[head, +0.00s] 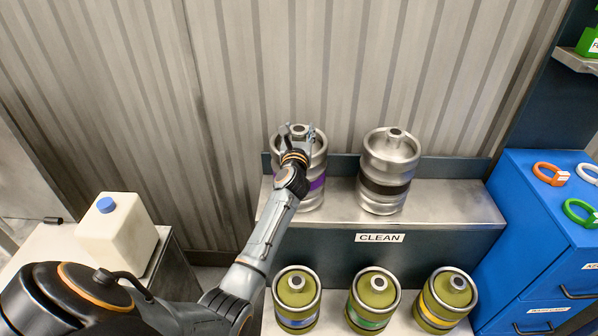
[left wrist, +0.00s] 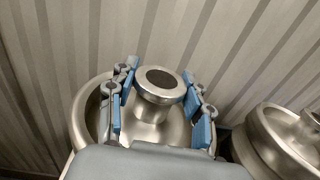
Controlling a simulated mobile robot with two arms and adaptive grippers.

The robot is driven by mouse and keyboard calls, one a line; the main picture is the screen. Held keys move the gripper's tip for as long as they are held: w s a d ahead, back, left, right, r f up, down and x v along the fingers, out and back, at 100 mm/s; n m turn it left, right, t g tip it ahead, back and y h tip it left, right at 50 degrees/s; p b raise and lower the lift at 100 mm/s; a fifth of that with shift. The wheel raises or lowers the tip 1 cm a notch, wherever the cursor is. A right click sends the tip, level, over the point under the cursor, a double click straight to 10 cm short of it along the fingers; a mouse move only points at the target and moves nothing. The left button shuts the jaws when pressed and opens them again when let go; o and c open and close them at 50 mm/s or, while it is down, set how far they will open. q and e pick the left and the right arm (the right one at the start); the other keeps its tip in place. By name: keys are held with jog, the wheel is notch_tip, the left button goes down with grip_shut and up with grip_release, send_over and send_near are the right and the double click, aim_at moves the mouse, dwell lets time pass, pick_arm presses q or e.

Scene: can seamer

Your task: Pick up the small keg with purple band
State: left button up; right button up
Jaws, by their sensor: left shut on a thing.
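The small steel keg with the purple band (head: 317,184) stands upright on the left of the upper shelf in the head view. My left arm reaches over it and hides part of its front. My left gripper (head: 298,132) is at the keg's top, shut on it. In the left wrist view, the blue-padded fingers of the left gripper (left wrist: 158,95) are on either side of the keg's central neck (left wrist: 160,85), inside the rim. The exact contact is hard to see. My right gripper is in neither view.
A dark-banded steel keg (head: 386,180) stands close on the right, on the shelf labelled CLEAN (head: 452,208). Several olive kegs (head: 374,297) stand below. A blue cabinet (head: 535,220) is at right, a white jug (head: 116,235) at left. A corrugated wall rises behind.

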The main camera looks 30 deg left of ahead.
pick_arm(q)
grip_shut()
jog(key=shift+r, duration=0.3)
jog(key=shift+w+f, duration=0.1)
jog(key=shift+w, duration=0.05)
